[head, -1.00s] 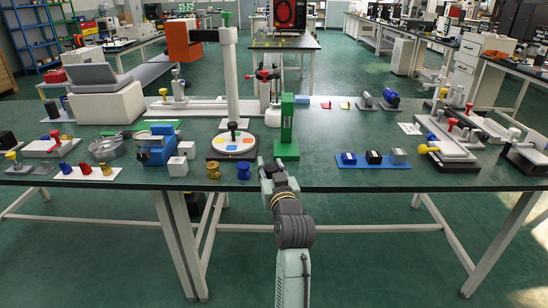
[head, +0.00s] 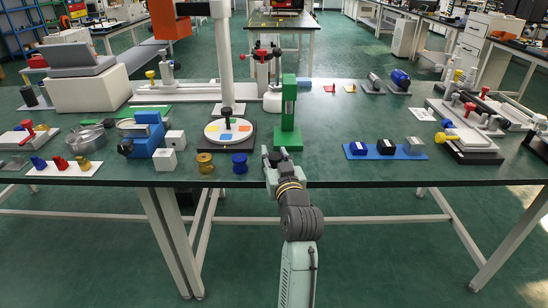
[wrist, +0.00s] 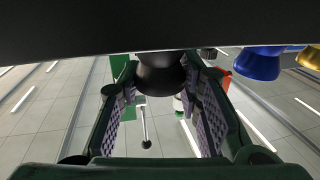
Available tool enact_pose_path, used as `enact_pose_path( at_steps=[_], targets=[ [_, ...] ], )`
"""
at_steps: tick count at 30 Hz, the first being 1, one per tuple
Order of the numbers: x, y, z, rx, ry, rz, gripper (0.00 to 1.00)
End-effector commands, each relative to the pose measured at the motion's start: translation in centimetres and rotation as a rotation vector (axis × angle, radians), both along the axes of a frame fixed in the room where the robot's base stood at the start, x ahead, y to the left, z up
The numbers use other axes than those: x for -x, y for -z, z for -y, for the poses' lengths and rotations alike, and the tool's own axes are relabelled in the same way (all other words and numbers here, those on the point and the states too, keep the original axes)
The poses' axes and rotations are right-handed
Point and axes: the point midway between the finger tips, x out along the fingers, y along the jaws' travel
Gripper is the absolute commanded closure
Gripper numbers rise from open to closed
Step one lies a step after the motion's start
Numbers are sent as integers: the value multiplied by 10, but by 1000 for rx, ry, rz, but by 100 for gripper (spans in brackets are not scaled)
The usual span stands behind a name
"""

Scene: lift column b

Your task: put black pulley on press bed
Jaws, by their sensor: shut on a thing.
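My gripper (wrist: 162,98) is shut on the black pulley (wrist: 160,76), which sits between the two padded fingers in the wrist view. In the head view my gripper (head: 271,160) is at the table's front edge, and the dark pulley (head: 274,157) shows at its tips. The green press (head: 288,115) stands just behind the gripper. I cannot tell whether the pulley touches the bed.
A gold pulley (head: 205,163) and a blue pulley (head: 240,163) stand left of the gripper. A round plate with coloured patches (head: 212,133) lies behind them. A blue tray (head: 358,157) with blocks is at the right. Bare table lies between press and tray.

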Motion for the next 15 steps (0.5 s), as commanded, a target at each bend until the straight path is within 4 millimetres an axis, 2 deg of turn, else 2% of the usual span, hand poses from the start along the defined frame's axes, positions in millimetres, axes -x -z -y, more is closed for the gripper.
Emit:
enact_pose_path(
  at_steps=[6, 7, 15],
  targets=[
    [0, 5, 0, 0, 0, -1, 83],
    [0, 4, 0, 0, 0, 0, 67],
    [0, 3, 0, 0, 0, 0, 49]
  ],
)
